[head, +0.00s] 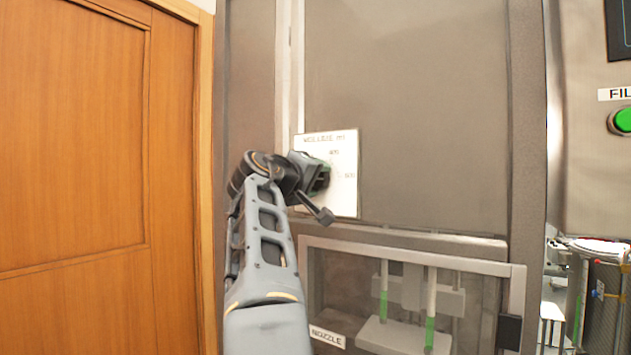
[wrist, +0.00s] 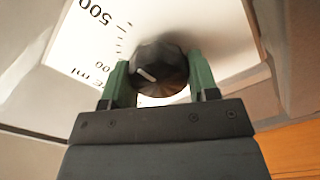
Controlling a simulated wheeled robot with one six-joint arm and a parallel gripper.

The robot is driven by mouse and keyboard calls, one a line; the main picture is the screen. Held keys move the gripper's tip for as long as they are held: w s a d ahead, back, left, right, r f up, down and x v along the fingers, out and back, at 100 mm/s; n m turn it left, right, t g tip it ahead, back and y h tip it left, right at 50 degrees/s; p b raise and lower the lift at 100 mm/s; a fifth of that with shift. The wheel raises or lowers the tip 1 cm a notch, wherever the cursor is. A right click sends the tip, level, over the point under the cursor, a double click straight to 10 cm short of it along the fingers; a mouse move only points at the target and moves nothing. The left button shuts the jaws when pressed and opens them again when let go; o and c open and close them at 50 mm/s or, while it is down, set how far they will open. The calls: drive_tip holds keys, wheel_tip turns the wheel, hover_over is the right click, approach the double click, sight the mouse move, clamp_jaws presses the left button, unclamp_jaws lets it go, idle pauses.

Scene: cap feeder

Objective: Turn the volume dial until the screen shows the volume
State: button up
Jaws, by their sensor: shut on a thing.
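The volume dial (wrist: 158,68) is a dark, faceted knob with a white pointer mark on a white plate (head: 345,190). In the wrist view my gripper (wrist: 159,78) has one green finger on each side of the dial and is shut on it. The plate also shows in the wrist view (wrist: 75,45), with a scale of ticks, a large "500" and "ml". In the head view my gripper (head: 326,180) is at the plate and hides the dial. The pointer points toward the upper left in the wrist view. No screen reading is legible.
A glazed door with a "NOZZLE" label (head: 328,337) is below the plate. A dark screen's edge (head: 620,30) and a green button (head: 622,121) are at the far right. A wooden door (head: 90,150) stands at the left.

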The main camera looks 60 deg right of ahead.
drive_tip(key=shift+f, duration=0.1)
idle(0.3)
drive_tip(key=o, duration=0.9)
drive_tip(key=shift+a, duration=0.15)
drive_tip(key=a+b, duration=0.3)
drive_tip(key=a, duration=1)
drive_tip(key=shift+a, duration=0.3)
